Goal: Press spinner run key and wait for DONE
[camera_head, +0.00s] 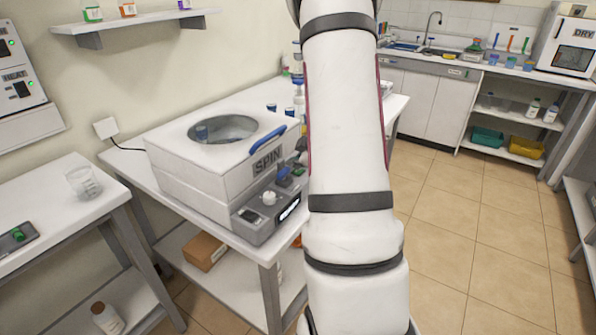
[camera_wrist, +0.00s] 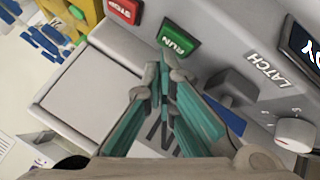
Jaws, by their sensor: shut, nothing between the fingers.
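The white spinner (camera_head: 215,165), marked SPIN, stands on a table left of my arm, with a grey control panel (camera_head: 262,215) at its front. In the wrist view the green RUN key (camera_wrist: 179,39) lies just beyond my fingertips, beside the red STOP key (camera_wrist: 125,10). My gripper (camera_wrist: 167,66) is shut and empty, its teal fingers pointing at the RUN key. I cannot tell whether the tips touch the key. My arm hides the gripper in the head view.
The LATCH label (camera_wrist: 265,68), a dark lever (camera_wrist: 228,88) and a white knob (camera_wrist: 296,132) are right of my fingers. The spinner's top has a blue handle (camera_head: 267,138) and a round opening. A beaker (camera_head: 83,182) stands on the left table. Open floor lies at the right.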

